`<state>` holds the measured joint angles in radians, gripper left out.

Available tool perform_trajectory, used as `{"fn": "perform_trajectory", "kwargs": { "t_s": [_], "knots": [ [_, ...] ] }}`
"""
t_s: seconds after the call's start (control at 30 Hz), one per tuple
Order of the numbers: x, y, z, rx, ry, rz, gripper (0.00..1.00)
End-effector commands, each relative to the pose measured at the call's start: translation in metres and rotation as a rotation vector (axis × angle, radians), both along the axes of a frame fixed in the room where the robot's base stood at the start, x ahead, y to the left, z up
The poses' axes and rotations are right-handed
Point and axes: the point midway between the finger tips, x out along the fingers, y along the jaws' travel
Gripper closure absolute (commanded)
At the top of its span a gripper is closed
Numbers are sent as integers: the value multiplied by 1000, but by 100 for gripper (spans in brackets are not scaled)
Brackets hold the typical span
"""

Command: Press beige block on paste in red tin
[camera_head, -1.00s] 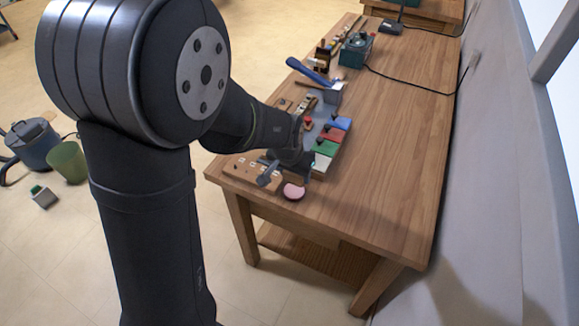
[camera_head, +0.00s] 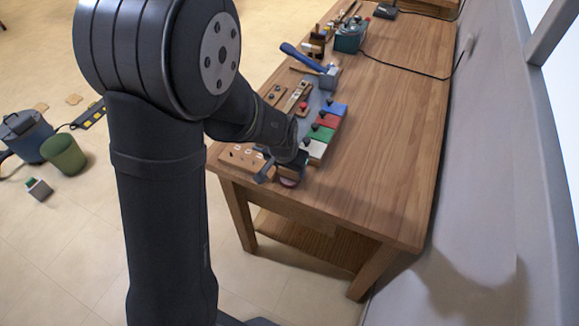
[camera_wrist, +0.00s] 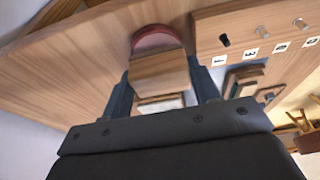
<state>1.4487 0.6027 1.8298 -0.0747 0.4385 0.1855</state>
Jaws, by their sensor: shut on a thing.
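My gripper (camera_wrist: 161,82) is shut on the beige block (camera_wrist: 160,72), a wood-coloured piece between its two dark fingers in the wrist view. The red tin (camera_wrist: 154,38) is a round, reddish-pink shape just beyond the block, partly covered by it. In the head view my gripper (camera_head: 287,166) is low over the near end of the table, and the tin (camera_head: 289,183) shows as a small pink edge beneath it. The block is hidden there. The paste cannot be made out. I cannot tell whether the block touches the tin.
A wooden strip with pegs and letter labels (camera_wrist: 258,38) lies close beside the tin. Blue, red, green and white keys (camera_head: 326,128) stand just behind my gripper. A blue-handled tool (camera_head: 304,58) lies farther back. The right side of the table (camera_head: 390,150) is clear.

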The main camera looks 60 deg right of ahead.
Motion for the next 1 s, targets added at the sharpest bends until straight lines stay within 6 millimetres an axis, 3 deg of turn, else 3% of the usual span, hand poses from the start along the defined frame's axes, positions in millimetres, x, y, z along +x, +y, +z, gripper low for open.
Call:
{"fn": "perform_trajectory", "kwargs": {
  "t_s": [1.0],
  "knots": [
    [0, 0, -9, 1, 0, 0, 70]
  ]
}}
